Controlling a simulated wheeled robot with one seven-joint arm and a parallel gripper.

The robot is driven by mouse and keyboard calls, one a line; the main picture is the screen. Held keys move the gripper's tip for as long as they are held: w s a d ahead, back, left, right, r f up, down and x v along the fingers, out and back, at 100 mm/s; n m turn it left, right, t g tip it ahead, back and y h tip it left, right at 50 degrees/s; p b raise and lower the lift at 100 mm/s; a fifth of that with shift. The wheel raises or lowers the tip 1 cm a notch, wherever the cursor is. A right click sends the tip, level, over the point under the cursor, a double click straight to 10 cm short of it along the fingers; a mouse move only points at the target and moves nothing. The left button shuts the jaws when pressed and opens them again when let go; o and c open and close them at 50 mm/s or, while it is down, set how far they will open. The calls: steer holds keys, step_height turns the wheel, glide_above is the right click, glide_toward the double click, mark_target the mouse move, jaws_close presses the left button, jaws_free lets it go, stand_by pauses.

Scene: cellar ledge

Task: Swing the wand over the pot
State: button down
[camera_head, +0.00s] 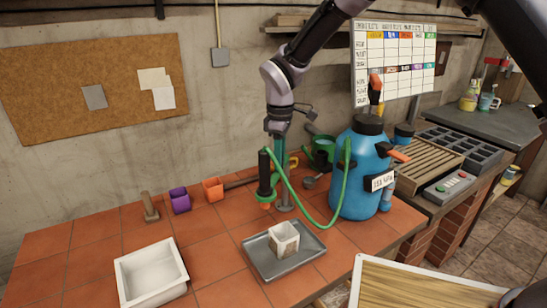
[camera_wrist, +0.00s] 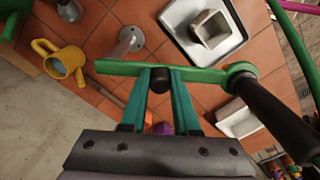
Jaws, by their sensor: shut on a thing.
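My gripper (camera_wrist: 161,80) is shut on the green part of the wand (camera_wrist: 215,75), which crosses between its fingertips in the wrist view. The wand's black handle (camera_head: 264,176) hangs about upright in the head view, with a green hose looping to the blue sprayer tank (camera_head: 358,172). The square white pot (camera_head: 284,238) stands on a grey tray (camera_head: 262,262) in front of the wand and a little right. The pot also shows in the wrist view (camera_wrist: 209,27), clear of the wand. A grey post with a round foot (camera_head: 286,207) stands close by the wand.
A white basin (camera_head: 150,275) lies front left. A wooden-handled tool (camera_head: 149,207), a purple cup (camera_head: 180,200) and an orange cup (camera_head: 213,189) line the back. A yellow can (camera_wrist: 62,58) and a green can (camera_head: 320,145) are behind. Bare tiles lie around the tray.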

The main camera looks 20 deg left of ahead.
steer(key=shift+w+d+n, duration=0.25)
steer(key=shift+d+n, duration=0.7)
steer(key=shift+n, duration=0.55)
steer(key=shift+d, duration=0.1)
steer(key=c, duration=0.6)
jaws_free()
steer(key=shift+c, duration=0.2)
step_height(320, 180, up, 11)
steer(key=shift+f, duration=0.1)
